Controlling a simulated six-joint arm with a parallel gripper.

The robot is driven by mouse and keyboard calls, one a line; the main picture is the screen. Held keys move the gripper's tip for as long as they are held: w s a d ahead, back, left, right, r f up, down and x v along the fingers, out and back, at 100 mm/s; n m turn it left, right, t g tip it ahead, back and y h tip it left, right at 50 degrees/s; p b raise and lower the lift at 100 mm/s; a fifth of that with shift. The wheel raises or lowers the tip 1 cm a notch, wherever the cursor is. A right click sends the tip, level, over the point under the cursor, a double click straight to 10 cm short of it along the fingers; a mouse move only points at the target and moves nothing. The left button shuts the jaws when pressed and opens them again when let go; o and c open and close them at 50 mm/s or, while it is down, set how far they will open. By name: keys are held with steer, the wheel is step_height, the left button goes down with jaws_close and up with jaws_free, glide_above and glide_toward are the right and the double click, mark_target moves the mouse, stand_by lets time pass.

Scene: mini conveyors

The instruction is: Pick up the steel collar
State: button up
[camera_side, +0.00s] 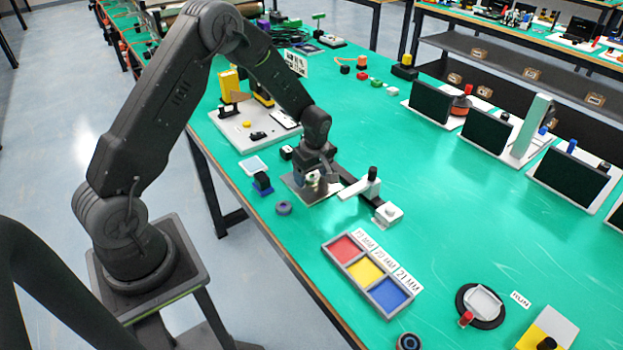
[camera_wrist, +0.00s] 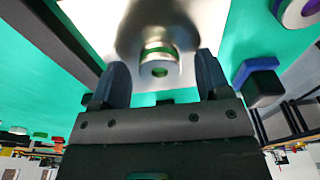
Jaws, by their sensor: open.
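The steel collar (camera_wrist: 160,54) shows in the wrist view as a short shiny ring with a hole, in front of a metal plate (camera_wrist: 201,18). In the side view, the plate (camera_side: 327,193) lies on the green table under my gripper (camera_side: 313,182), and the collar is hard to make out there. In the wrist view my gripper (camera_wrist: 161,72) is open. One dark finger is on each side of the collar, with a gap on both sides. Whether the fingers reach down around the collar is unclear.
A white-and-black fixture (camera_side: 368,183) is close on the right. A tray (camera_side: 352,281) with red, yellow and blue compartments lies nearer the front.

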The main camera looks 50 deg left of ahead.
steer(key=shift+f, duration=0.1)
steer(key=c, duration=1.1)
